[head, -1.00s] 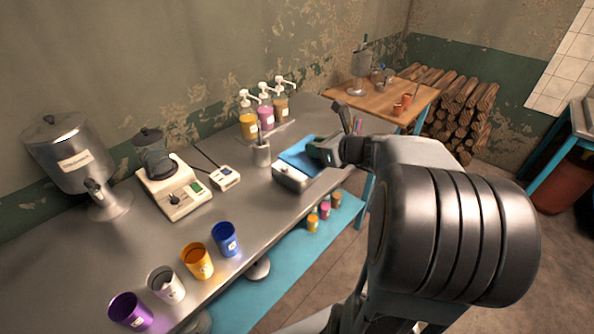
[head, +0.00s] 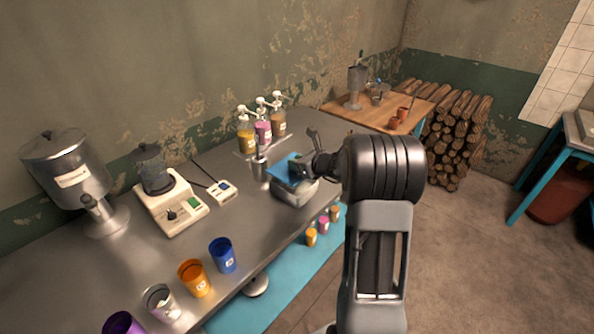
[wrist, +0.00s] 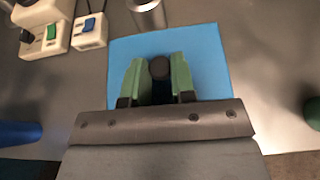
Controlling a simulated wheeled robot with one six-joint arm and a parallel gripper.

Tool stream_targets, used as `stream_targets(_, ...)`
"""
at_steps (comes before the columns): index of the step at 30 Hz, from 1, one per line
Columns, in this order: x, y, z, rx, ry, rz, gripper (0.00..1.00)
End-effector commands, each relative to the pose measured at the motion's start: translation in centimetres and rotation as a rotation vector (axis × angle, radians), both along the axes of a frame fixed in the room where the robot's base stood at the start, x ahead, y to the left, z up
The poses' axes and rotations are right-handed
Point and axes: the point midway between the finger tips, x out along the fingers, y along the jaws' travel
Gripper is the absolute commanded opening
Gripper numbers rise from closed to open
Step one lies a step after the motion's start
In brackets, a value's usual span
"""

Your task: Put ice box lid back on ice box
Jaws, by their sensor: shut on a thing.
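The blue ice box lid (head: 281,170) is held by my gripper (head: 305,168) over the metal ice box (head: 297,191). In the wrist view the lid (wrist: 210,62) is a flat blue sheet with a dark round knob (wrist: 159,68). My gripper's green fingers (wrist: 158,80) are shut on this knob from both sides. In the head view the lid looks slightly tilted and turned relative to the box. I cannot tell whether it touches the rim. The lid hides the opening of the box in both views.
A metal holder (head: 260,168) stands close left of the box, with syrup pumps (head: 263,130) behind. A blender (head: 153,174) and several cups (head: 222,255) are farther left. Small jars (head: 323,224) sit on the lower blue shelf.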

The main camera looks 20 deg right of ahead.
Motion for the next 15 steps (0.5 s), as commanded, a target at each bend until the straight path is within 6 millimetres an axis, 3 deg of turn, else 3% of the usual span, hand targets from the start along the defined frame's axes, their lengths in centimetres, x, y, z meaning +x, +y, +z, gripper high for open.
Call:
stream_targets(6, 0.1, 0.0, -2.7, 0.001, 0.003, 0.0, 0.0)
stream_targets(15, 0.1, 0.0, -3.2, 0.0, 0.0, 0.0, 0.0)
